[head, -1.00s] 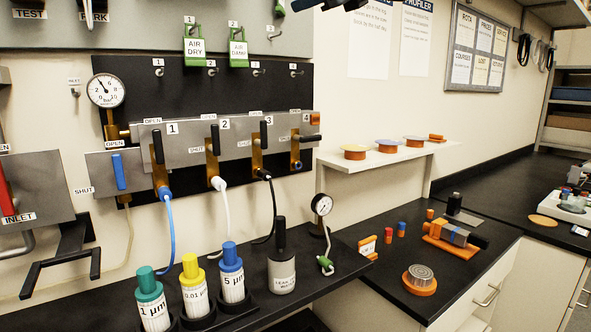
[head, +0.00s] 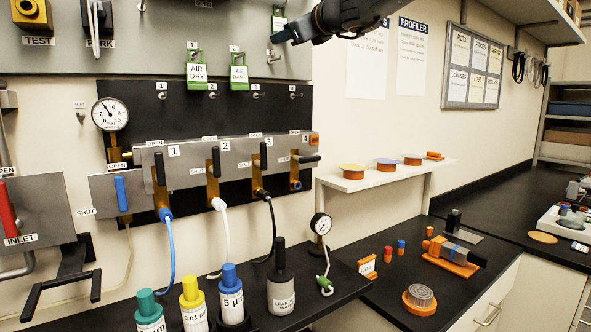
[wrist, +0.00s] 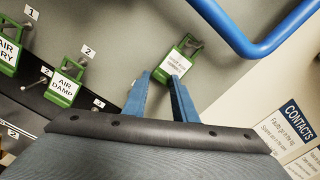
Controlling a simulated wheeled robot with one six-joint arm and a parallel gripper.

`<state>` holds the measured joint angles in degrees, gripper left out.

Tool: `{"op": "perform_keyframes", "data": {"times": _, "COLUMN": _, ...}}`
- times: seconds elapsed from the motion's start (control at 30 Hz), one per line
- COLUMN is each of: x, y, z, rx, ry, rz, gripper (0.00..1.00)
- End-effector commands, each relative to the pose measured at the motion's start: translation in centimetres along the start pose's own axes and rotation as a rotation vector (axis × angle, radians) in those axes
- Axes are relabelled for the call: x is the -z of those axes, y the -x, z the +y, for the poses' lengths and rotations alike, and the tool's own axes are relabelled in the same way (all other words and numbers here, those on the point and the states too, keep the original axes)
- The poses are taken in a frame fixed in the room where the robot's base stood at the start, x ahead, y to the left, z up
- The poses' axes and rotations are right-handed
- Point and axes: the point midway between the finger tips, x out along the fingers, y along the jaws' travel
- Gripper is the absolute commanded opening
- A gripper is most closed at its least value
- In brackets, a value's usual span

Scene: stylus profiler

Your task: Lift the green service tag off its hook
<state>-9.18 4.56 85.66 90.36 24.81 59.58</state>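A green tag (head: 279,22) with a white label hangs on the grey upper panel, near its right end, in the head view. It also shows in the wrist view (wrist: 177,62), tilted in the picture, its label too small to read. My gripper (head: 281,38) is beside the tag's lower right in the head view. The hook behind the tag is not clearly seen.
Two other green tags, AIR DRY (head: 196,70) and AIR DAMP (head: 239,72), hang to the left. A thick blue tube (wrist: 245,40) passes close to the right in the wrist view. Valves with black handles (head: 263,155) and capped bottles (head: 231,295) are below.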

Motion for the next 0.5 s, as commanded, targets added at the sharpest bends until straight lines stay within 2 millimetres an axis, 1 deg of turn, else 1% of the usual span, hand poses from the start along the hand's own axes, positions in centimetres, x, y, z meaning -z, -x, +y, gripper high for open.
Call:
{"op": "perform_keyframes", "data": {"times": 0.1, "x": -0.12, "y": -0.35, "z": 0.10, "rx": -0.001, "ry": 0.000, "rz": -0.002, "gripper": 0.25}}
{"op": "perform_keyframes", "data": {"times": 0.5, "x": -0.19, "y": -0.50, "z": 0.41, "rx": -0.005, "ry": 0.000, "rz": -0.005, "gripper": 0.25}}
